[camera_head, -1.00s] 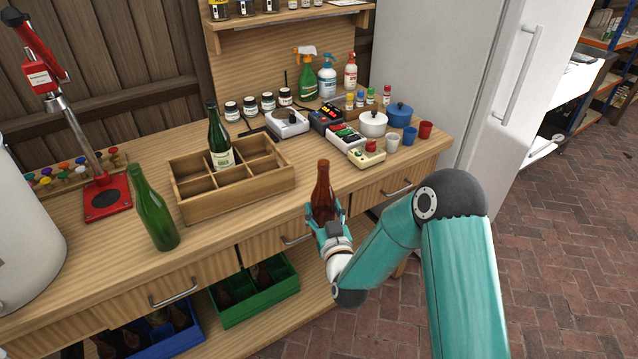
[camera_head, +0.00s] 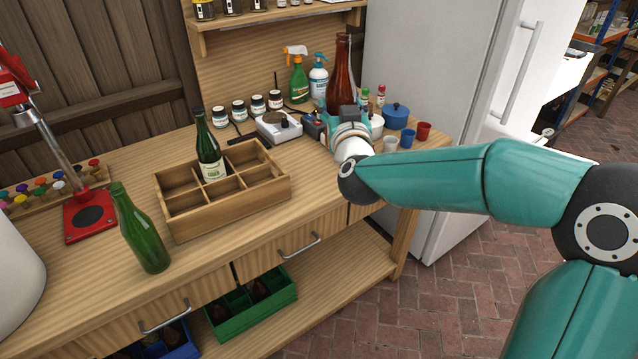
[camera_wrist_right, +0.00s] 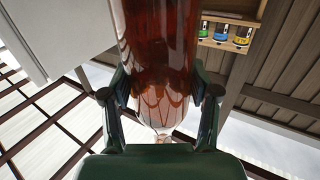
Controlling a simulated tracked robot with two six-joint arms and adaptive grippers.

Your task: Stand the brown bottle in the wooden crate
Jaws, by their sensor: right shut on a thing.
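The brown bottle (camera_head: 341,76) is upright in the head view, held up above the right part of the bench. My right gripper (camera_head: 349,122) is shut on its lower part. In the right wrist view the brown bottle (camera_wrist_right: 160,45) stands between the two fingers of my right gripper (camera_wrist_right: 160,108). The wooden crate (camera_head: 232,207) sits on the bench to the left of the gripper. A labelled green bottle (camera_head: 208,148) stands in one of its back compartments; several other compartments are empty. My left gripper is in neither view.
A loose green bottle (camera_head: 141,232) stands left of the crate. A white scale (camera_head: 279,127), small jars (camera_head: 239,110), spray bottles (camera_head: 299,78), a blue pot (camera_head: 396,115) and cups (camera_head: 423,131) crowd the back and right. Bare bench lies in front of the crate.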

